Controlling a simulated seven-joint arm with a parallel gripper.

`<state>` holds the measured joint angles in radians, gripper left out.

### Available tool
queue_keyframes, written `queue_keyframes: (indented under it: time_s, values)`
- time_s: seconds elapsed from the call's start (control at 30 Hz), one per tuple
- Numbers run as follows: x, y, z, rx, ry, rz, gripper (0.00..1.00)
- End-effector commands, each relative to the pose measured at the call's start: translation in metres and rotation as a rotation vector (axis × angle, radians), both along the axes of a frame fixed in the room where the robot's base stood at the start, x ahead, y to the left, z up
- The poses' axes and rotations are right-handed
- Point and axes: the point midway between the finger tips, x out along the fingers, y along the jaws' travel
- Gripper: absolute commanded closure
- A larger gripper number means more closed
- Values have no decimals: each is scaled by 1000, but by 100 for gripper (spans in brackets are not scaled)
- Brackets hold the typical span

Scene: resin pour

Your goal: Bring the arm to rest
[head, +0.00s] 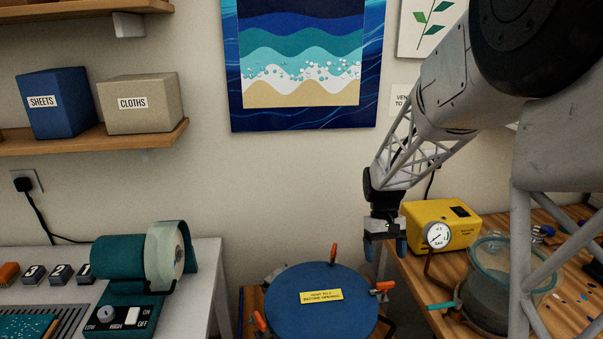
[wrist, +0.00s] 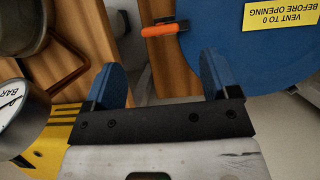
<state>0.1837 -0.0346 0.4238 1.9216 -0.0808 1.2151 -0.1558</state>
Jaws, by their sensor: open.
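My gripper (head: 385,249) hangs pointing down in the head view, between the round blue lid and the yellow pump. Its two blue fingers also show in the wrist view (wrist: 163,80), spread apart with nothing between them. The blue lid (head: 348,316) has orange-handled clamps around its rim and a yellow label about venting to 0. In the wrist view the lid (wrist: 215,25) lies beyond the fingers at the upper right. My arm comes down from the upper right of the head view.
A yellow pump (head: 461,219) with a pressure gauge (head: 437,235) stands on the wooden bench at right. A clear pot with a teal rim (head: 545,277) stands before it. Shelf boxes (head: 57,103) are at upper left.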

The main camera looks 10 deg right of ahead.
Motion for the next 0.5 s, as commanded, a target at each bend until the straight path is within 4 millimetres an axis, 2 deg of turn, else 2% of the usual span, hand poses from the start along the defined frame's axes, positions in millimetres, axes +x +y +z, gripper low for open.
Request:
queue_keyframes:
  time_s: [0.27,0.5]
  values:
    - [-18,12,22,-8,-48,0,19]
    - [-54,34,57,-21,-137,-2,19]
